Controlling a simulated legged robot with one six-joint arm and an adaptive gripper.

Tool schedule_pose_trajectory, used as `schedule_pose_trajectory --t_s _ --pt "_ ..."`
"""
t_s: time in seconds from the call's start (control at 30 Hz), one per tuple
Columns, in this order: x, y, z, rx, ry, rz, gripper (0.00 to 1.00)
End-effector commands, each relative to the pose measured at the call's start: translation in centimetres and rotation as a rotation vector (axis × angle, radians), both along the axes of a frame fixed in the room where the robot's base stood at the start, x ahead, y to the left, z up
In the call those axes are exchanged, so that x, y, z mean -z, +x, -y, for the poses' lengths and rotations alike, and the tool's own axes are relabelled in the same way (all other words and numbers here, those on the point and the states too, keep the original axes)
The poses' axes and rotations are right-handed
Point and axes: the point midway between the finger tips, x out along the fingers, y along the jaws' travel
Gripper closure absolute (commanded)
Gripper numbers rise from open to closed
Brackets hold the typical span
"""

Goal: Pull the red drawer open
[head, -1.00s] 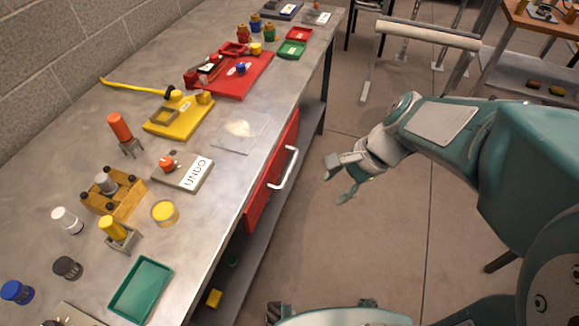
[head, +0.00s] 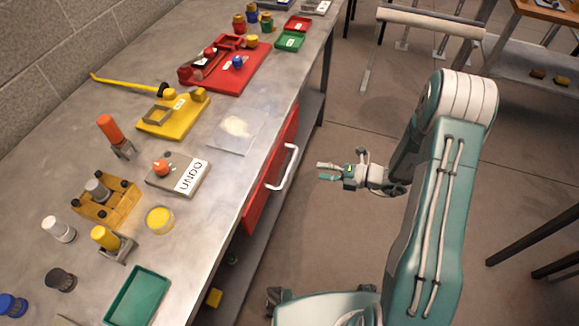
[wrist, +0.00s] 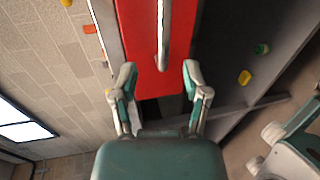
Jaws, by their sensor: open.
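The red drawer (head: 268,184) is set in the front of the metal workbench, under its top, and looks shut. Its pale bar handle (head: 286,168) stands out from the drawer front. My gripper (head: 326,172) is to the right of the handle in the head view, apart from it, with its fingers towards the bench. In the wrist view my gripper (wrist: 157,82) is open and empty. The red drawer front (wrist: 136,45) and the handle (wrist: 162,35) lie ahead, and the handle lines up roughly between the two fingers.
The bench top (head: 205,235) carries a green tray (head: 139,296), a yellow board (head: 172,118), a red board (head: 228,75) and a grey block labelled UNDO (head: 178,173). A lower shelf (head: 245,265) runs beneath. The floor (head: 350,230) between arm and bench is clear.

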Motion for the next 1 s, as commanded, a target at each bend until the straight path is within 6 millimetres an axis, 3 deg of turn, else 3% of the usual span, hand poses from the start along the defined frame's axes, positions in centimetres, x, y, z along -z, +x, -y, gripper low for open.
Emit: schedule_pose_trajectory --t_s 0.23,0.7,1.0 --pt "1.1 0.6 -1.0 0.033 0.029 -0.044 0.4" --pt "2.8 3.3 -8.5 0.03 0.026 -0.042 0.4" --pt "3.0 3.8 -9.8 0.034 0.025 -0.041 0.4"
